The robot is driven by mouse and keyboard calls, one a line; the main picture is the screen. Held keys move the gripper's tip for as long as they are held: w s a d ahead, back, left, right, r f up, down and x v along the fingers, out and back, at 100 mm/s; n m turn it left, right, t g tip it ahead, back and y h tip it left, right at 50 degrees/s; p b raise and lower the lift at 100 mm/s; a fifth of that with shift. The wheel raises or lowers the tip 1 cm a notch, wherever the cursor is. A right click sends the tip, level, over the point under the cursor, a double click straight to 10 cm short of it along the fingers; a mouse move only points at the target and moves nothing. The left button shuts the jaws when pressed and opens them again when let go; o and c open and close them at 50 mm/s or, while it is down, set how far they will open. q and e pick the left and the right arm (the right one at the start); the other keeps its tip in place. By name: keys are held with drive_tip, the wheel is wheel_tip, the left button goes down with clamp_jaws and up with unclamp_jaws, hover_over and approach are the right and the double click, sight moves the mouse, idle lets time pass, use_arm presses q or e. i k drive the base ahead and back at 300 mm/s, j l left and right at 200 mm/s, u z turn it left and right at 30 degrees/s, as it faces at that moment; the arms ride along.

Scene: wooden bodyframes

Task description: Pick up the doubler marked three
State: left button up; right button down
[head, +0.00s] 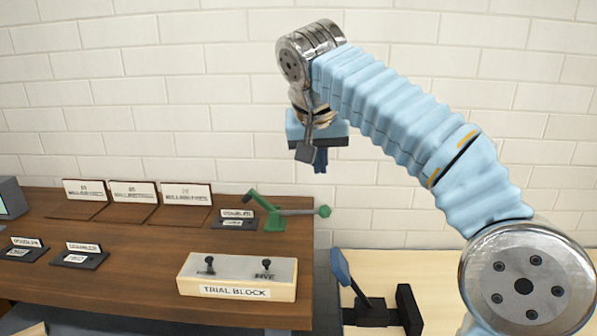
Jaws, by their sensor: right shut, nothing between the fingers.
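My right gripper (320,161) hangs in the air in front of the white wall, above and behind the right end of the brown table. Its fingers point down, are shut and hold nothing. No piece can be read as marked three. Small dark plates with white labels lie on the table: one at the left edge (22,252), one beside it (80,259) and one by the green clamp (236,223). Their labels are too small to read. My left gripper is not in view.
A pale trial block (237,291) with two black knobs stands at the table's front right. Three sign boards (132,193) stand at the back. A green lever clamp (274,222) is at the right end. A black fixture with a blue lever (371,316) sits on a pale surface.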

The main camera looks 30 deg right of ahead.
sight(230, 219)
drive_tip(key=k+j, duration=0.75)
drive_tip(key=j, duration=0.25)
